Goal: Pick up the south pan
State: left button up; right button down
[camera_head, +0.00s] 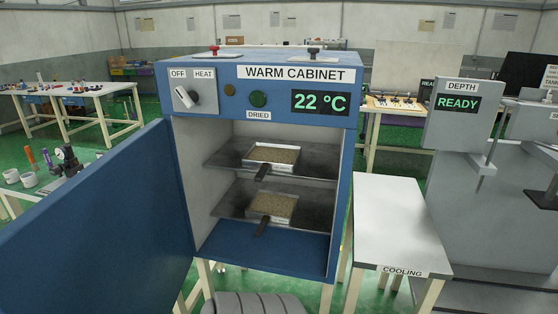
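Two shallow pale pans of brown grainy material sit inside the open blue warm cabinet (258,72). The upper pan (267,164) rests on the upper grey shelf, and the lower pan (268,217) rests on the shelf below it. Each pan has a dark handle pointing toward the cabinet's open front. No label telling which is the south pan is readable. Neither of my grippers is in view.
The cabinet's blue door (95,225) stands wide open to the left. A grey cooling table (392,225) on the right has a clear top. A depth gauge (458,115) reading READY stands farther right. The cabinet display (320,103) reads 22 °C.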

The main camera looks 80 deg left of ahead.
aim_at(264, 157)
jog(key=u, duration=0.55)
jog(key=i, duration=0.8)
jog(key=u, duration=1.3)
jog(key=i, duration=0.5)
jog(key=u, duration=0.45)
